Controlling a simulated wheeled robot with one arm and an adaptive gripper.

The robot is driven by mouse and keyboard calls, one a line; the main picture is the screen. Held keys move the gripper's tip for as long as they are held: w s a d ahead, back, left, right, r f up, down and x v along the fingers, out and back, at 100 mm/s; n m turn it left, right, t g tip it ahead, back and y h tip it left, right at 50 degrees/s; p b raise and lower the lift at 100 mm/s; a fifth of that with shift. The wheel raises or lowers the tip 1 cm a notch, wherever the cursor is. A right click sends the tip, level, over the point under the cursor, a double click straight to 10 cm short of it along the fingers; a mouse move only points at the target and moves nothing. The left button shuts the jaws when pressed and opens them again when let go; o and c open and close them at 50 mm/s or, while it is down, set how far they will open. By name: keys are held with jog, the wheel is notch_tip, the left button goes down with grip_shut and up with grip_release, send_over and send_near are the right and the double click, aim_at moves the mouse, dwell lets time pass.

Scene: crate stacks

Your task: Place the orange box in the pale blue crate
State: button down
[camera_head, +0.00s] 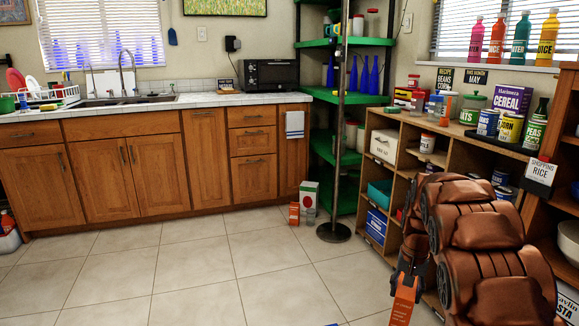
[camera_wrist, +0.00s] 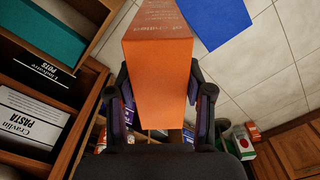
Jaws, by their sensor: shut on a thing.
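My gripper (camera_wrist: 162,88) is shut on the orange box (camera_wrist: 160,60), with one dark finger on each side of it in the wrist view. Faint print shows on the box's upper face. In the head view my gripper (camera_head: 404,272) hangs low in front of the wooden shelf, and the lower part of the orange box (camera_head: 403,302) shows below it. I cannot clearly pick out a pale blue crate. A teal bin (camera_head: 380,193) and a darker blue labelled bin (camera_head: 376,226) sit in the shelf. A teal crate (camera_wrist: 45,30) also shows in the wrist view.
A flat blue surface (camera_wrist: 215,20) lies over the floor tiles; what it is I cannot tell. A white PASTA crate (camera_wrist: 30,115) sits in a cubby. A pole on a round base (camera_head: 334,232) stands near the shelf. The middle floor (camera_head: 190,265) is clear.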

jog(key=a+r+n, duration=0.3)
jog(key=a+r, duration=0.1)
jog(key=a, duration=0.3)
jog(key=a+r+n, duration=0.3)
jog(key=a+r, duration=0.1)
jog(key=a, duration=0.3)
jog(key=s+r+p, duration=0.3)
jog(key=r+p, duration=1.7)
jog(key=p, duration=1.3)
jog(key=shift+d+r+m, duration=0.15)
jog(key=shift+m, duration=0.15)
